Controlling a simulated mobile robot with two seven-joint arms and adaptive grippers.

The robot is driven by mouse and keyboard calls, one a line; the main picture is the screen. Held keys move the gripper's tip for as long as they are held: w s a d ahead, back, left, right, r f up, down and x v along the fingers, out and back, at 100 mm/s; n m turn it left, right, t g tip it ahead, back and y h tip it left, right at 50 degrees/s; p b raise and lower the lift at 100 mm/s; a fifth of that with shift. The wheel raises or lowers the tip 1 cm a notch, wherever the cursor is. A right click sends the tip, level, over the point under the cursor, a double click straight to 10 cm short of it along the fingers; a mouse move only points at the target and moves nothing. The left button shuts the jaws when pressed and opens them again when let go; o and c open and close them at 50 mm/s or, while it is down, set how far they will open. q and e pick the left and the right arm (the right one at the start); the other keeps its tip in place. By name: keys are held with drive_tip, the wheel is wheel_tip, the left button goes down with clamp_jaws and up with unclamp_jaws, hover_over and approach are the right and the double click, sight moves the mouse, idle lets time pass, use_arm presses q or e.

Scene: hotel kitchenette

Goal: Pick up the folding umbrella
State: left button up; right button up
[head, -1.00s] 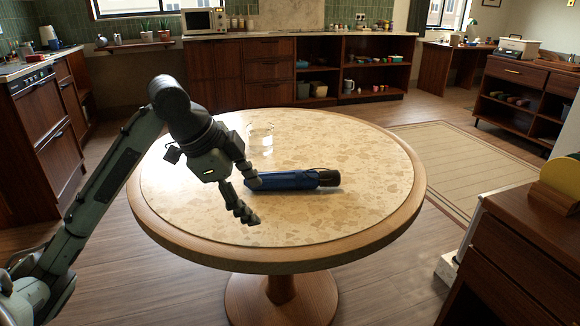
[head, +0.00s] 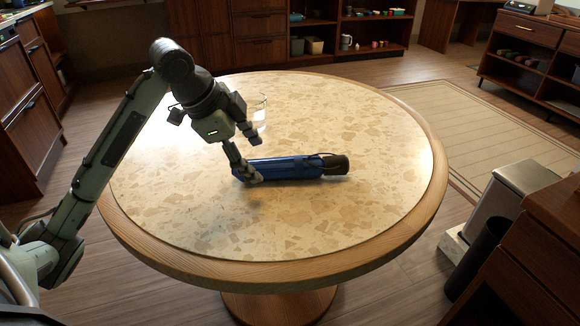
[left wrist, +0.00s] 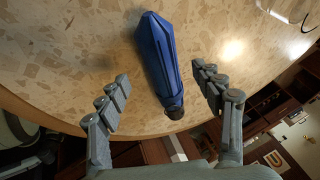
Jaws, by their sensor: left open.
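The folding umbrella (head: 290,168) is blue with a black end and lies on the round table (head: 330,225), its black end to the right in the head view. My left gripper (head: 255,159) is open at the umbrella's left part, with one finger on the near side and the other toward the far side. In the left wrist view the umbrella (left wrist: 160,55) lies between the spread fingers of the gripper (left wrist: 161,74), with gaps on both sides. I cannot tell how high the fingers are above the table. My right gripper is not in view.
A clear glass vessel (head: 262,118) stands on the table just behind my left gripper. The rest of the tabletop is clear. A dark wooden cabinet (head: 525,265) and a bin (head: 515,185) stand to the right, apart from the table.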

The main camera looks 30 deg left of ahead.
sight(262, 163)
use_arm(q)
drive_tip(key=x, duration=0.4)
drive_tip(key=shift+w+r, duration=0.1)
drive_tip(key=shift+w, duration=0.1)
drive_tip(key=shift+f, duration=0.25)
drive_tip(key=c, duration=1.5)
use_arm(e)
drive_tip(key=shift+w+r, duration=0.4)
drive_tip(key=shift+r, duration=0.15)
